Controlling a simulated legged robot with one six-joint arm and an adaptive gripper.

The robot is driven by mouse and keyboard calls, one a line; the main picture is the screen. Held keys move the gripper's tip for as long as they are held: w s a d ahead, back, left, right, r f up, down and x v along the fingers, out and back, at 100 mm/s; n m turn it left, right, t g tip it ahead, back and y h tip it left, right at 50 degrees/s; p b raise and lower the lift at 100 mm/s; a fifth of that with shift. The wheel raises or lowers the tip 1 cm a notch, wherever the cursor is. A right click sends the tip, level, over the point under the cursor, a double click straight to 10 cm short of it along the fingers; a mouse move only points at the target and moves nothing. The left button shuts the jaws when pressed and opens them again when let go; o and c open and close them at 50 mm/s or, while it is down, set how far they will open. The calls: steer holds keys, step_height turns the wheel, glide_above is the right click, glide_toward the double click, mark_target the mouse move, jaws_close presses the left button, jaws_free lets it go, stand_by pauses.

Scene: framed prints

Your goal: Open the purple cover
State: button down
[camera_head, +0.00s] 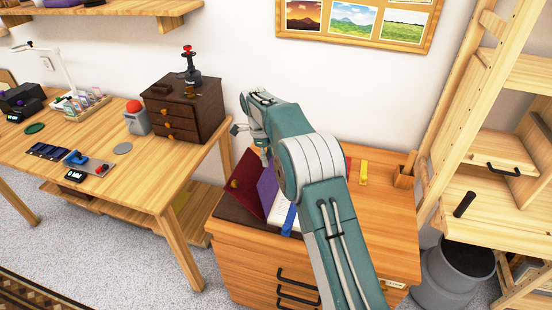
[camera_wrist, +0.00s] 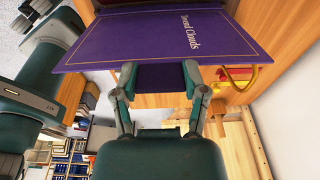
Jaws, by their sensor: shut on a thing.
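The purple cover (camera_wrist: 185,35) fills the top of the wrist view, with a thin gold border and a title ending in "Clouds". My gripper (camera_wrist: 158,80) is shut on the purple cover, with a finger on each side of a purple part. In the head view the purple cover (camera_head: 267,188) stands tilted up above the cabinet top, beside a dark red cover (camera_head: 246,184). White pages and a blue strip (camera_head: 289,219) show to its right. My arm hides part of the book and most of my gripper there.
The book is on a wooden drawer cabinet (camera_head: 240,250). A yellow strip (camera_head: 363,172) and a wooden holder (camera_head: 404,177) are at its right. A table (camera_head: 150,190) with a dark drawer box (camera_head: 185,108) stands left, a shelf (camera_head: 500,140) right.

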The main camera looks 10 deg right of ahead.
steer(key=shift+w+a+f, duration=0.25)
steer(key=shift+a+f, duration=0.35)
steer(key=shift+a, duration=0.3)
steer(key=shift+c, duration=0.6)
jaws_free()
steer(key=shift+f, duration=0.1)
steer(key=shift+w, duration=0.1)
steer(key=shift+r, duration=0.3)
step_height(320, 180, up, 11)
steer(key=a, duration=0.1)
steer(key=shift+w+a+r, duration=0.2)
steer(key=shift+w+a, duration=0.2)
steer(key=shift+w, duration=0.05)
